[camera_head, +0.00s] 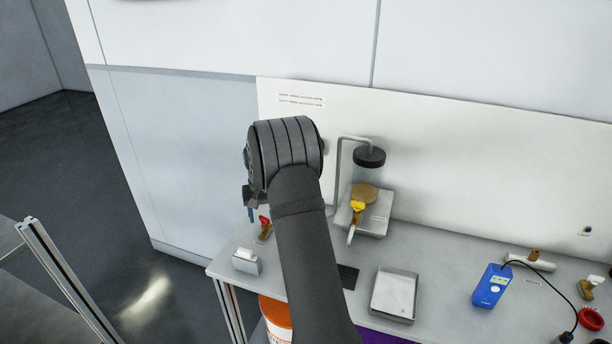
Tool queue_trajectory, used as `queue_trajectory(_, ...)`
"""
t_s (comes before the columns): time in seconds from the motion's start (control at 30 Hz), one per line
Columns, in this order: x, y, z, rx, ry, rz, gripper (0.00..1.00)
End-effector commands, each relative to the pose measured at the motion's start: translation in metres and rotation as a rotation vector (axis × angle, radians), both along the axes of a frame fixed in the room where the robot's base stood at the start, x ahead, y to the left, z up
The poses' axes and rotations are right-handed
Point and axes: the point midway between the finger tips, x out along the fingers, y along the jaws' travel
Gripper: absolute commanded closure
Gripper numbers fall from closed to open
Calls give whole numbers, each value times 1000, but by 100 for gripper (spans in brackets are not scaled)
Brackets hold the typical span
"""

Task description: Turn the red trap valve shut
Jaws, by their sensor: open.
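The red-handled valve (265,221) stands near the left end of the grey bench, with a brass-coloured body below its red handle. My gripper (251,212) hangs beside it, a little to the left and above in the picture. It is small and partly hidden behind my dark wrist, with a blue tip showing at its lower end. The jaws are open, and I see nothing between them. I cannot tell how far the gripper is from the valve in depth, or exactly how the handle is turned.
A small white-topped box (245,261) is at the bench's left edge. My arm hides the bench's middle.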

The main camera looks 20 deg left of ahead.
Motion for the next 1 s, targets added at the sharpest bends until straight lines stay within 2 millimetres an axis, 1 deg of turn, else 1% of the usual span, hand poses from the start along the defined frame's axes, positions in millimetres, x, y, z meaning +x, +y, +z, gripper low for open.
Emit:
queue_trajectory(0.07, 2, 2, 15, 4, -5, -56, 41)
queue_trajectory(0.17, 5, 4, 47, 6, -7, -196, 41)
queue_trajectory(0.3, 6, 4, 100, 7, -7, -438, 41)
queue_trajectory(0.4, 4, 3, 132, 5, -5, -588, 41)
queue_trajectory(0.5, 2, 1, 154, 3, -3, -698, 41)
queue_trajectory(0.57, 1, 1, 162, 2, -2, -738, 41)
queue_trajectory(0.67, 0, 0, 165, 0, -1, -772, 41)
queue_trajectory(0.77, -1, 0, 156, -2, 0, -776, 41)
queue_trajectory(0.87, -1, -1, 139, -3, 1, -775, 41)
queue_trajectory(1.0, -1, -1, 109, -3, 1, -774, 41)
